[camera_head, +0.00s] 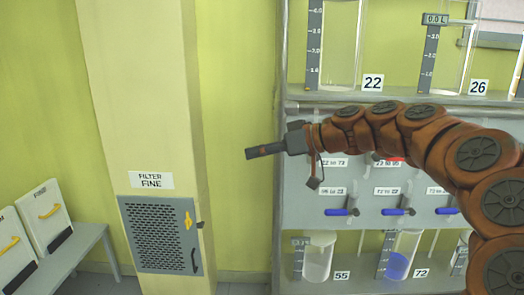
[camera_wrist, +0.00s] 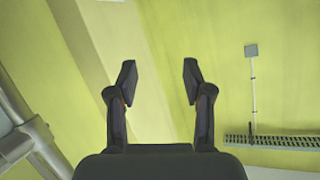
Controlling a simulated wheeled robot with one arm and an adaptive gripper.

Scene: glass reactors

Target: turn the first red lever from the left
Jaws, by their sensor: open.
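A bit of a red lever (camera_head: 397,159) shows just under my arm on the grey panel in the head view. My arm crosses in front of the upper lever row, so any other red levers there are hidden, and I cannot tell which one is first from the left. My gripper (camera_head: 250,153) points left, past the panel's left edge, in front of the green wall. In the wrist view my gripper (camera_wrist: 159,80) has its two fingers wide apart with nothing between them.
The grey panel (camera_head: 300,212) has a lower row with blue levers (camera_head: 342,212). Glass vessels (camera_head: 341,45) stand above it and beakers (camera_head: 318,258) below. A pillar with a mesh filter box (camera_head: 160,235) stands left, beside a bench (camera_head: 75,258) with white containers (camera_head: 43,213).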

